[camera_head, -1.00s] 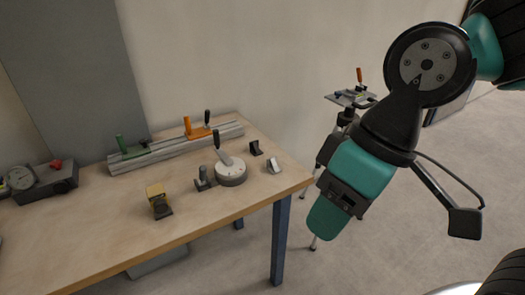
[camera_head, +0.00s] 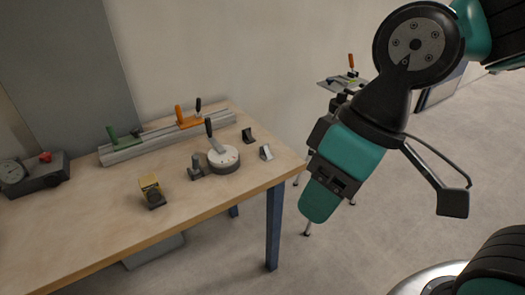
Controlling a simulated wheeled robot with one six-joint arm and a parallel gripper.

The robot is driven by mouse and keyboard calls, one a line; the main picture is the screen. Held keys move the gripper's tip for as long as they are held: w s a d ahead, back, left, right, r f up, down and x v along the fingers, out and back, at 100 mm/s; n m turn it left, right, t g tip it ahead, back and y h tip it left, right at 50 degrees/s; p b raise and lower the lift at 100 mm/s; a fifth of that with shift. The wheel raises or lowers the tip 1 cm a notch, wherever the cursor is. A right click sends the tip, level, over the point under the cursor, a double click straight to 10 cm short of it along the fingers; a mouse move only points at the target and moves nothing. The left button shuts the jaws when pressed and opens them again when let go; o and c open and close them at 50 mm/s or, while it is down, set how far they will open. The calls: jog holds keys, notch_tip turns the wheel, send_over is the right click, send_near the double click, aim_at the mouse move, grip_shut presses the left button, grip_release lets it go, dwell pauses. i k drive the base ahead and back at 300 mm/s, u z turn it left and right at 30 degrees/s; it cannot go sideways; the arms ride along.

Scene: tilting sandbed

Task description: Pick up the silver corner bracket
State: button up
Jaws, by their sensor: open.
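The silver corner bracket (camera_head: 266,153) is a small, pale L-shaped piece on the right end of the wooden workbench (camera_head: 95,225), near its edge. It stands apart from the black bracket (camera_head: 249,135) behind it. My gripper (camera_head: 320,203) hangs in the air right of the bench, pointing down and slightly left. It is open, though the gap between its fingers is hard to see from this side. It is to the right of the silver bracket, not touching it, and holds nothing that I can see.
Left of the bracket stand a round grey device with a black lever (camera_head: 224,160), a small grey block (camera_head: 196,169) and a yellow-and-black block (camera_head: 151,190). A rail with clamps (camera_head: 165,137) lies behind. A tripod stand (camera_head: 340,86) is behind my arm.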

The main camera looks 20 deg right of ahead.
aim_at(265, 153)
jog(key=z, duration=0.1)
jog(key=i, duration=1.1)
jog(key=z, duration=0.45)
